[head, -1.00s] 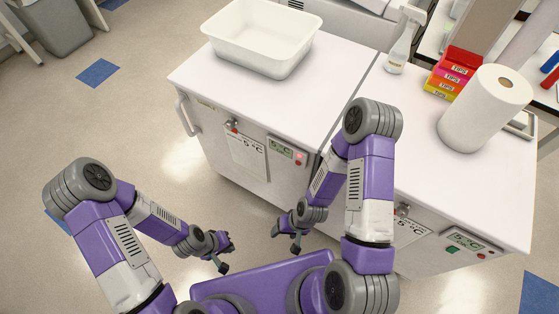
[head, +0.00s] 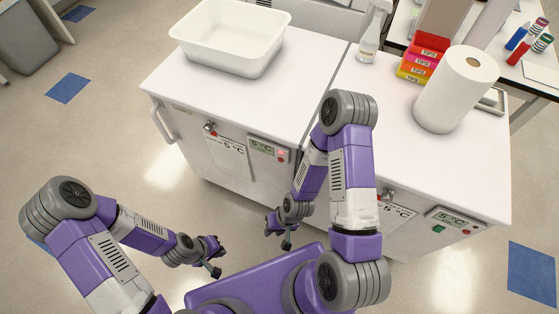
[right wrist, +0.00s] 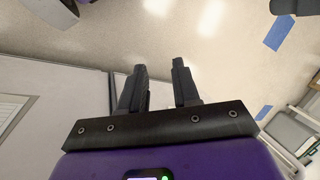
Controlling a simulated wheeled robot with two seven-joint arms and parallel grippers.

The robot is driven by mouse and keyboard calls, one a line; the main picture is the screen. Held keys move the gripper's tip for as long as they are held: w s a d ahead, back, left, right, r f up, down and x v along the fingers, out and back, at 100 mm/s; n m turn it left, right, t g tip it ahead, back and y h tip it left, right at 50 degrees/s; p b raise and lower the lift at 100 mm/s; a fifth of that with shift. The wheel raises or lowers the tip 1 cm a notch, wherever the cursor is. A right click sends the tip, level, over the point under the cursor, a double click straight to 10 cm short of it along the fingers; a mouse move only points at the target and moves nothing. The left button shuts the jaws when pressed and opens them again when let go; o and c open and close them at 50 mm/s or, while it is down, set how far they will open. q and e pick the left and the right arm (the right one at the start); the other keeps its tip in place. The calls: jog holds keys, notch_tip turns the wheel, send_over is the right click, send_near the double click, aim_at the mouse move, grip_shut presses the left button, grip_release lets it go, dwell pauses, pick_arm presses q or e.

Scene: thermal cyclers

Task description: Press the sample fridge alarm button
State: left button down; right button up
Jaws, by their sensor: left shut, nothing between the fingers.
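Two white under-counter fridges stand side by side. The left fridge (head: 228,166) has a front panel (head: 268,150) with a display, a lit red light and a small red button (head: 280,160). The right fridge (head: 405,235) has a similar panel (head: 452,217) with a green display, a green switch and a red button (head: 466,231); my right arm hides part of its front. My left gripper (head: 217,262) is shut and empty, low in front of the left fridge. My right gripper (head: 279,233) is open and empty, below the left panel; its spread fingers show in the right wrist view (right wrist: 158,85). Neither gripper touches a button.
On the fridge tops are a white bin (head: 230,45), a spray bottle (head: 371,35), tip boxes (head: 420,60) and a paper roll (head: 450,95). A door handle (head: 163,124) sticks out at the left fridge's left side.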

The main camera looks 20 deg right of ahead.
grip_shut()
dwell(1.4)
